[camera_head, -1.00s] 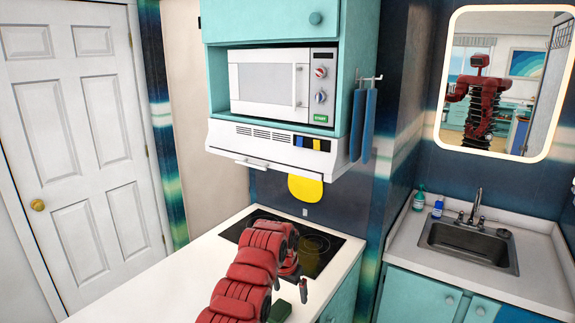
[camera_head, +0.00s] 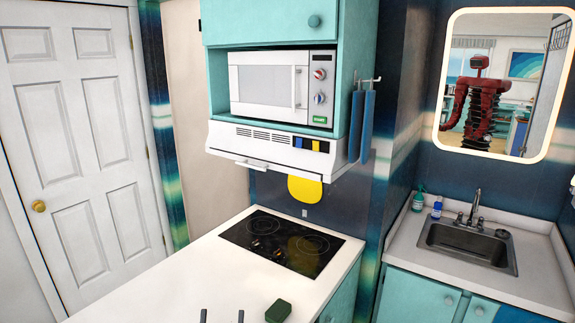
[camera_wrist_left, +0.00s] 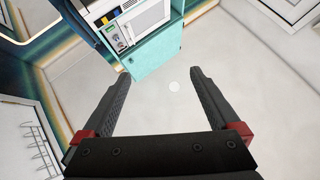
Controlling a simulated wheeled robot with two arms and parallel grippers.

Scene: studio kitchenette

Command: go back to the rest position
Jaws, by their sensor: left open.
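My left gripper (camera_head: 222,316) shows only as two dark fingertips at the bottom edge of the head view. They stand apart over the front of the white counter (camera_head: 160,285). In the left wrist view, the open jaws (camera_wrist_left: 160,80) have nothing between them. The rest of the left arm is out of the head view. My right gripper is not seen in the frames.
A dark cooktop (camera_head: 295,243) is set in the counter, with a green block (camera_head: 278,311) nearer the front. A microwave (camera_head: 282,86) sits above the range hood (camera_head: 268,150). A sink (camera_head: 468,245) is at right, a white door (camera_head: 80,140) at left.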

